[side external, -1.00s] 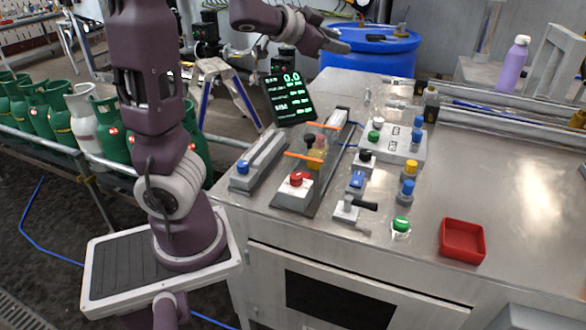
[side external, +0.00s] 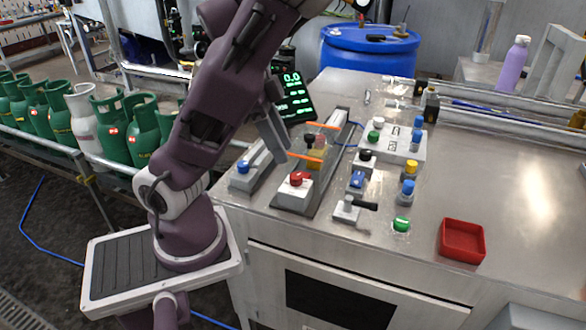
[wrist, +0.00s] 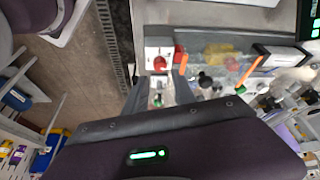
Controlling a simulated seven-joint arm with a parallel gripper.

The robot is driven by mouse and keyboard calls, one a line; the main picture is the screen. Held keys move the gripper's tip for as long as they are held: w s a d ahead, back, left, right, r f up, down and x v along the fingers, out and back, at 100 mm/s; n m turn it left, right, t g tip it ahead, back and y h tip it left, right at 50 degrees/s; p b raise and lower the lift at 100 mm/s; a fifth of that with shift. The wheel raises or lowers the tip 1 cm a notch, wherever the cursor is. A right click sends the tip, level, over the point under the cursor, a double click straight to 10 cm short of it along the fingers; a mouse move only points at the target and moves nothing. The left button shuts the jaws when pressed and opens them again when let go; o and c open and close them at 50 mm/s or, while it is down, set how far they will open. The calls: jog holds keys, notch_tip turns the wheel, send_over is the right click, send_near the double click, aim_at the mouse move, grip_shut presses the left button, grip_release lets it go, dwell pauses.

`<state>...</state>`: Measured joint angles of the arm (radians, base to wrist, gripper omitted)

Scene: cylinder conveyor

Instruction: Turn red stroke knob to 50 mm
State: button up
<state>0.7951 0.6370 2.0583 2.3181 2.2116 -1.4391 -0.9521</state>
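The red knob (side external: 297,180) sits on a pale block at the front end of a grey slide unit (side external: 320,190). It also shows in the wrist view (wrist: 160,63), just beyond my fingertips. My gripper (side external: 283,147) hangs above and behind the knob, apart from it. In the wrist view its two grey fingers (wrist: 161,84) stand apart with nothing held between them. A dark display (side external: 292,98) behind the slide reads 0.0 on its top line; the smaller lines are unreadable. My arm covers part of the display's left side.
A blue knob (side external: 243,167) stands left of the slide. A lever (side external: 347,208), a green button (side external: 402,224) and several other knobs stand to the right. Orange bars (side external: 306,158) cross the slide. A red tray (side external: 462,241) lies on the bench, whose right side is mostly clear.

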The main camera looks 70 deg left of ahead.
aim_at(296, 175)
jog(key=x, duration=0.6)
jog(key=shift+w+f, duration=0.2)
jog(key=shift+f, duration=0.1)
jog(key=shift+c, duration=0.2)
grip_shut()
